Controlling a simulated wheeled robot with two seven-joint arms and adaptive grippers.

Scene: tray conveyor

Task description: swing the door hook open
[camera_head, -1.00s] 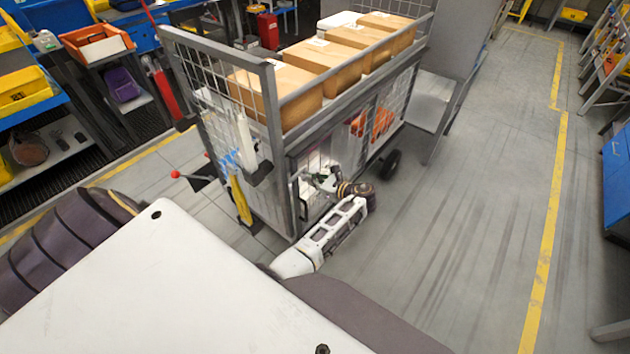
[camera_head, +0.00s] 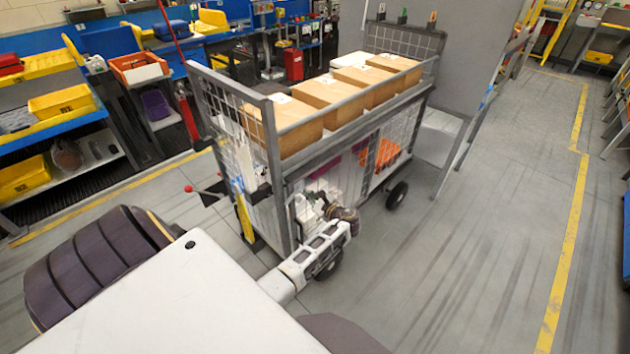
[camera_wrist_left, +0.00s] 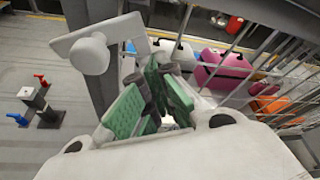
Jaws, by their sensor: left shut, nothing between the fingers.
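The wire-mesh cart (camera_head: 277,170) stands in front of me, with a grey corner post and a barred door side. My left gripper (camera_head: 308,206) is at that side, close to the corner post. In the left wrist view the left gripper (camera_wrist_left: 155,98) has green finger pads and is shut with nothing held. A white latch piece with a round knob (camera_wrist_left: 90,54), which looks like the door hook, is just beyond the fingers, by the post. I cannot tell whether the fingers touch it. In the head view the hook is too small to make out. My right gripper is not in view.
Cardboard boxes (camera_head: 283,128) lie on the cart's top. Pink (camera_wrist_left: 222,70) and orange items are behind the bars. A stand with red and blue knobs (camera_wrist_left: 40,98) is left of the post. Shelves with yellow bins (camera_head: 62,102) are at left. The floor at right is clear.

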